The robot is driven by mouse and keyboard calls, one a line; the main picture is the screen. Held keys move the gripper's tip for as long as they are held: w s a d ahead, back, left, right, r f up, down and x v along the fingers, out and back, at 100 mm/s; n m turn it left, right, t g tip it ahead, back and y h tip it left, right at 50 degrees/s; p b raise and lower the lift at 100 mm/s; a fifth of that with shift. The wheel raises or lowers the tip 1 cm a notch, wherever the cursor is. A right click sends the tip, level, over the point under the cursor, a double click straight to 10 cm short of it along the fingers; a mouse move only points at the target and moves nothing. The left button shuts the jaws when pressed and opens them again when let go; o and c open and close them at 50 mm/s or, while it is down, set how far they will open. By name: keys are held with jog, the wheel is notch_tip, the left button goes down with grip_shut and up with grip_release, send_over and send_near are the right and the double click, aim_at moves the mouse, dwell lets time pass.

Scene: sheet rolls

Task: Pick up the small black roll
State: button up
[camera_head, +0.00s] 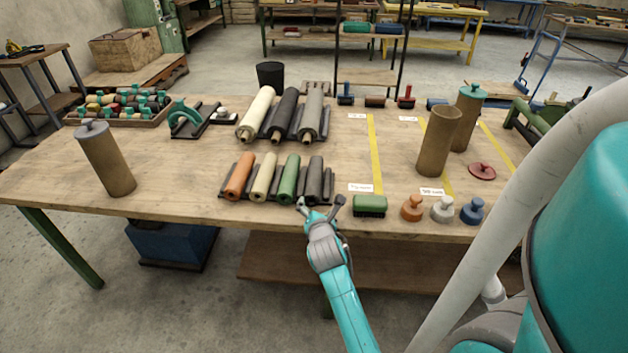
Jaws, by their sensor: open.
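The small black roll (314,180) lies in the front rack (223,192) on the wooden table, at the right end of a row with an orange roll (239,177), a cream roll (264,178) and a green roll (289,179). My gripper (320,204) is open and empty at the table's front edge. It is just in front of the near end of the small black roll, its fingers spread to either side. I cannot tell its height above the table or whether it touches anything.
A back rack holds longer cream (257,113), black (284,114) and grey (312,112) rolls.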

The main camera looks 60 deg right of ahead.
aim_at(312, 200)
jog(key=x, duration=0.5)
jog(key=shift+w+a+r, duration=0.1)
jog(key=shift+w+a, duration=0.05)
jog(key=shift+w, duration=0.1)
jog(key=c, duration=1.6)
jog(key=shift+r, duration=0.1)
grip_shut()
